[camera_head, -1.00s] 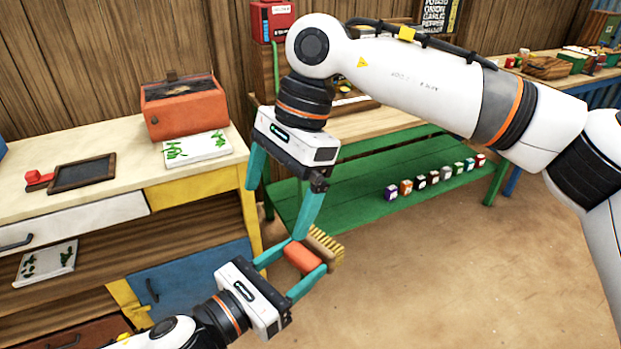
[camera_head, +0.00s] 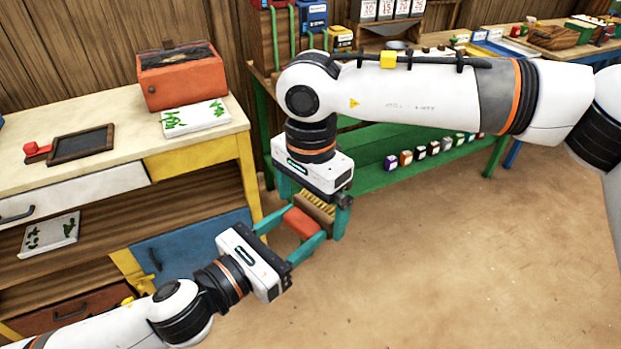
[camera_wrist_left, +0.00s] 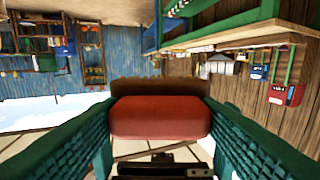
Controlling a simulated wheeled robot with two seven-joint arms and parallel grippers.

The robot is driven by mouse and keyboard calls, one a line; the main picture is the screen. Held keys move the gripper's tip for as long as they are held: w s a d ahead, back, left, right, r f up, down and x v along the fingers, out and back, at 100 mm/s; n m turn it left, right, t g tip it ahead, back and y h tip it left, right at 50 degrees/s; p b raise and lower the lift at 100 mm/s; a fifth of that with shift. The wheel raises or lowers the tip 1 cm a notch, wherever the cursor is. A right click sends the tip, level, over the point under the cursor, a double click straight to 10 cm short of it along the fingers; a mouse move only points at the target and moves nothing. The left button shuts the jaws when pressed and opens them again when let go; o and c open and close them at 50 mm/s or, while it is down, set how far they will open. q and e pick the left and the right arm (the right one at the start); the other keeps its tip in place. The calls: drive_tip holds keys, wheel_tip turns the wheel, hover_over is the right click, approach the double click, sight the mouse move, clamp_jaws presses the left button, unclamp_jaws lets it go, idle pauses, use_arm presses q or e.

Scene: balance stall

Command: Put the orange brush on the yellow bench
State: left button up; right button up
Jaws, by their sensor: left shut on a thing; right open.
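The orange brush (camera_head: 301,223) is held between the teal fingers of my left gripper (camera_head: 292,229), above the floor in front of the benches. Its pale bristles face away from that gripper. In the left wrist view the brush (camera_wrist_left: 160,118) sits between both fingers, bristles at the far side. My right gripper (camera_head: 314,212) points down from above, open, with its fingers on either side of the bristle end. I cannot tell whether they touch it. The bench with yellow legs and a yellow drawer front (camera_head: 195,157) stands at the left with a cream top.
On that bench are an orange-red box (camera_head: 182,80), a leaf-patterned card (camera_head: 195,118), a dark framed slate (camera_head: 80,144) and a small red object (camera_head: 36,150).

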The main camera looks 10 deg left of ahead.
drive_tip(key=shift+f, duration=0.7)
drive_tip(key=c, duration=1.1)
use_arm(q)
drive_tip(key=o, duration=1.2)
use_arm(e)
drive_tip(key=shift+c, duration=0.3)
use_arm(q)
drive_tip(key=shift+o, duration=0.2)
drive_tip(key=shift+f, duration=0.1)
use_arm(e)
drive_tip(key=shift+a+r, duration=0.1)
